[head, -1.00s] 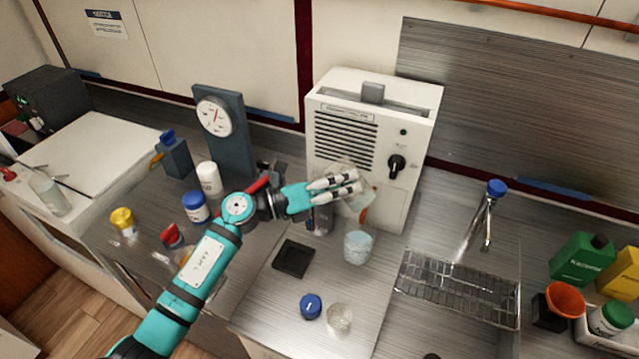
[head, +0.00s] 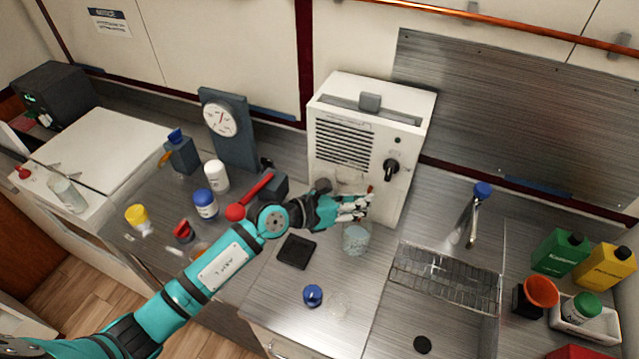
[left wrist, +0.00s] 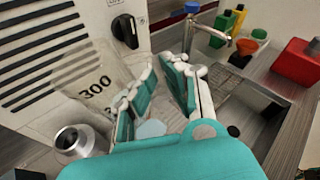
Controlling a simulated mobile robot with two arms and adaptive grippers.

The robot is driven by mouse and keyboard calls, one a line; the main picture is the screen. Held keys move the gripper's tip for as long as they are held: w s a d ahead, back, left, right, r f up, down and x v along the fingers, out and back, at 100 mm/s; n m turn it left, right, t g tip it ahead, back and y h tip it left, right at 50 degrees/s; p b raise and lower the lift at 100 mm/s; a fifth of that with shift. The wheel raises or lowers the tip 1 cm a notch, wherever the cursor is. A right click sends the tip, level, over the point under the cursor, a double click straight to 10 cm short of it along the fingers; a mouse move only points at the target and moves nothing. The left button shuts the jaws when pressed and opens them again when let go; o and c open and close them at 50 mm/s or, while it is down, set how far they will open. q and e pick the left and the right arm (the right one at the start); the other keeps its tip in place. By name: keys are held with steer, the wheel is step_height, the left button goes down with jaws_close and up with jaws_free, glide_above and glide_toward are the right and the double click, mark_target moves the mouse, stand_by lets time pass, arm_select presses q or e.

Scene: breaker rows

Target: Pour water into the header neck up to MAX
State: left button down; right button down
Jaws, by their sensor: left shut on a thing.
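My left gripper (head: 352,208) is in front of the white cabinet (head: 368,102), its fingers closed around a clear vessel that is hard to make out. In the left wrist view the fingers (left wrist: 158,95) stand beside a clear vessel marked 300 (left wrist: 95,85). A round metal neck (left wrist: 75,138) with a dark opening shows at its lower left; I cannot tell whether it is the header neck. A clear glass with pale blue water (head: 356,240) stands on the counter just below the fingers. No MAX mark is readable, and no stream of water is visible.
A blue cap (head: 312,295) and a dark square pad (head: 296,252) lie on the counter. A wire rack (head: 445,272) and a faucet (head: 470,215) are to the right. A gauge stand (head: 228,130) and bottles stand left. The front counter is mostly clear.

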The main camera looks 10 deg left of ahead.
arm_select(q)
steer(key=r, duration=0.1)
steer(key=d+r+m+y, duration=0.1)
steer(key=r, duration=0.1)
steer(key=s+r+m+y, duration=0.1)
steer(key=r, duration=0.1)
steer(key=shift+d+r+t, duration=0.1)
steer(key=shift+d+t, duration=0.15)
steer(key=shift+t, duration=0.15)
stand_by(0.4)
steer(key=s+a+f+m+g+b, duration=0.1)
steer(key=s+a+f+b, duration=0.3)
steer(key=a, duration=0.5)
steer(key=s+a+f+m+g+h+b, duration=0.1)
steer(key=s+a+f+b, duration=0.3)
steer(key=s+a+b, duration=0.5)
steer(key=shift+a+h+b, duration=0.3)
steer(key=shift+a+b, duration=0.05)
steer(key=shift+b, duration=0.2)
